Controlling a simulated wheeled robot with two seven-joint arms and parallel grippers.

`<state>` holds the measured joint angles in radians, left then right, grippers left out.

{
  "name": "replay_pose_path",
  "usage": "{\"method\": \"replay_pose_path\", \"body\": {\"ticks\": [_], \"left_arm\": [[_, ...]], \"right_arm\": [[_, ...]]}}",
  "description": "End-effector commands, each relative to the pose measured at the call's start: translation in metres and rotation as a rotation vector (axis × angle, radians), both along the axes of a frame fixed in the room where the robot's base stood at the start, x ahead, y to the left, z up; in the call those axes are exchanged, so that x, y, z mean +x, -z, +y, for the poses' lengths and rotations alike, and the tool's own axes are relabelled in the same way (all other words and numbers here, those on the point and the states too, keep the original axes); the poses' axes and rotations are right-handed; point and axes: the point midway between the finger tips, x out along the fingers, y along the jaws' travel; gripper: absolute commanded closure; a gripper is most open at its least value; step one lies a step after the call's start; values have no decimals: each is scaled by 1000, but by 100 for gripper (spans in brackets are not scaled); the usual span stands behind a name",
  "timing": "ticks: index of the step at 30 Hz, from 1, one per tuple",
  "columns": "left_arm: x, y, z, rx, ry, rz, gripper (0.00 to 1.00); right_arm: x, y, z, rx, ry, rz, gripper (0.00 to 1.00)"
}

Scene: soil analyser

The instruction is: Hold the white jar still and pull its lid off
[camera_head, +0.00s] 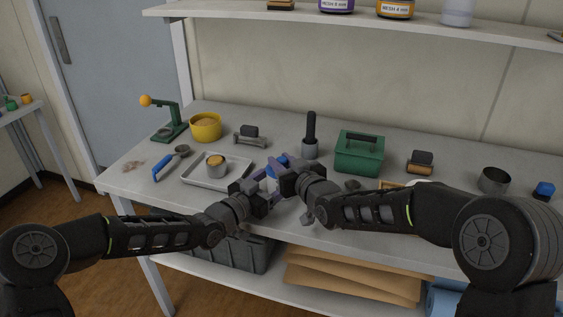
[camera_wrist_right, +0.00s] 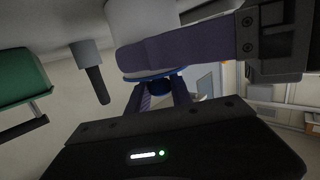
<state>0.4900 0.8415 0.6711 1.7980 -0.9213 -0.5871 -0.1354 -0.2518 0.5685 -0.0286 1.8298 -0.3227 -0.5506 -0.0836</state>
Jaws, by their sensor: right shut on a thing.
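The white jar (camera_wrist_right: 138,22) shows in the right wrist view, which is tilted well over; in the head view my grippers hide most of it. Its blue lid (camera_wrist_right: 148,77) lies at the jar's mouth, and a finger partly covers where they meet. My right gripper (camera_wrist_right: 160,92) is shut on the lid's blue knob; in the head view it is right of the jar (camera_head: 280,165). My left gripper (camera_wrist_right: 185,48) has a purple finger across the jar's side, just by the lid. Its other finger is hidden, so its grip on the jar is unclear.
A yellow bowl (camera_head: 205,127) is at the back left. A shelf (camera_head: 230,13) runs above.

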Motion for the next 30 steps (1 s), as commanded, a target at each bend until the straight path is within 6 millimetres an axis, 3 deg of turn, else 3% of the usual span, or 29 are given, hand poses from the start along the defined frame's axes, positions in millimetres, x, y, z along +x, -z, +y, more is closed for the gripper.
{"method": "replay_pose_path", "body": {"ticks": [1,3,30], "left_arm": [[-1,9,1,7,0,16,82],[-1,9,1,7,0,16,82],[-1,8,1,7,-1,16,82]], "right_arm": [[0,1,0,0,-1,0,96],[0,1,1,0,-1,0,100],[-1,1,1,0,-2,0,100]]}}
